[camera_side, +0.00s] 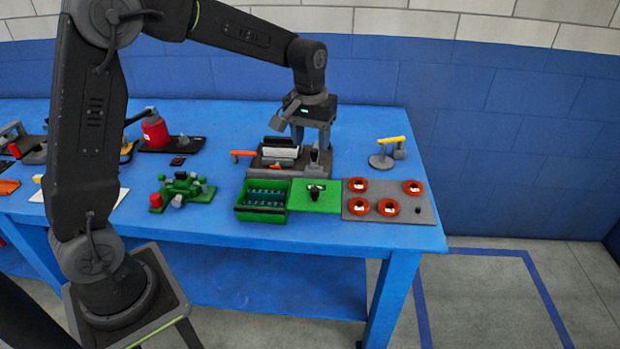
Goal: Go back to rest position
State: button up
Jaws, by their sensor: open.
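My gripper (311,141) is at the far side of the blue table, pointing down over a dark grey fixture (262,166) that carries a white and black cylinder-like part (283,151). Its jaws are open, and I see nothing held between them. A small dark upright part stands at the fixture's right end, close below the jaws; I cannot tell whether they touch it. My arm reaches in from the left, high over the table.
In front are a green bin (263,215), a green plate (325,204) and a grey plate (408,215) with several orange rings. A yellow-topped stand (388,152) is right. A green device (182,190) and red canister (155,130) stand left. The blue table's (360,115) back right is clear.

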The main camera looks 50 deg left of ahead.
jog(key=s+d+r+m+t, duration=0.2)
jog(key=s+d+r+t, duration=0.15)
jog(key=s+r, duration=0.55)
jog(key=s+d+f+m+t, duration=0.1)
jog(key=s+d+f+m, duration=0.1)
jog(key=s, duration=1.3)
jog(key=shift+d+f+m+t, duration=0.15)
jog(key=shift+f+m+t, duration=0.15)
jog(key=shift+m, duration=0.4)
